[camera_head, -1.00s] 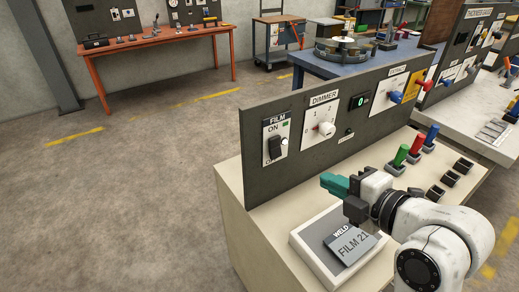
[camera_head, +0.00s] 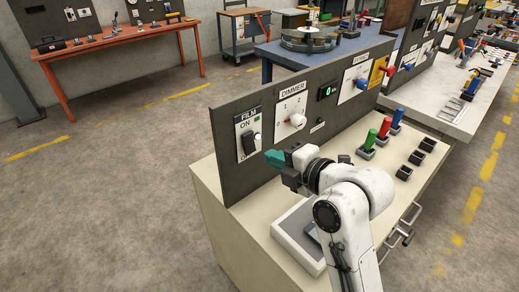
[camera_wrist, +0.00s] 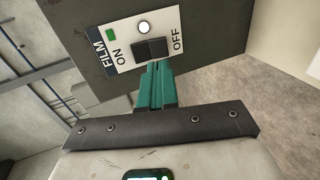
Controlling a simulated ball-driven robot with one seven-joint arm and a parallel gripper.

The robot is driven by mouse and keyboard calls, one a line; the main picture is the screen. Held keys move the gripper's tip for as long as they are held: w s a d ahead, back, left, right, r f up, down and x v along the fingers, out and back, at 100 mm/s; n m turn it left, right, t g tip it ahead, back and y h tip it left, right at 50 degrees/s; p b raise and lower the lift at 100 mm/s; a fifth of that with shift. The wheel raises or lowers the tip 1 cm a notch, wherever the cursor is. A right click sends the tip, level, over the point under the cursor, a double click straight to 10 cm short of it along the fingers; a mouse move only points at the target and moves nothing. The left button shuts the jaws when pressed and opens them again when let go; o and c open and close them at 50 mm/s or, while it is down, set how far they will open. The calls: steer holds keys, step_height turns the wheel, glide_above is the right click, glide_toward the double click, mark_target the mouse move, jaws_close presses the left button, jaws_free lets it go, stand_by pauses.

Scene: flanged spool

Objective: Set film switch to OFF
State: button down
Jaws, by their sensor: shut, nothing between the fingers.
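The film switch (camera_head: 250,141) is a black rocker on a white plate marked FILM and ON, at the left end of the dark upright panel (camera_head: 228,170). In the wrist view the film switch (camera_wrist: 152,49) sits between the ON and OFF labels, with a green mark at the FILM end and a round white lamp beside it. My gripper (camera_head: 272,157) has teal fingers, shut and empty, just to the right of the switch plate. In the wrist view the fingertips (camera_wrist: 157,68) point at the rocker's near edge. I cannot tell whether they touch it.
The dimmer knob (camera_head: 297,119) stands out from the panel right of the film plate. Green, red and blue handles (camera_head: 384,127) stand on the bench (camera_head: 215,205). A grey pad (camera_head: 290,235) lies below my arm. Open floor lies to the left.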

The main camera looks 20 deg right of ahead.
mark_target(252, 149)
steer(key=x, duration=0.6)
steer(key=shift+p, duration=0.35)
steer(key=shift+f, duration=0.1)
steer(key=b, duration=0.2)
steer(key=shift+w+f+t+b, duration=0.2)
steer(key=shift+f+t+b, duration=0.1)
steer(key=shift+f+b, duration=0.1)
steer(key=shift+r+p, duration=0.4)
steer(key=shift+p, duration=0.05)
steer(key=shift+f, duration=0.1)
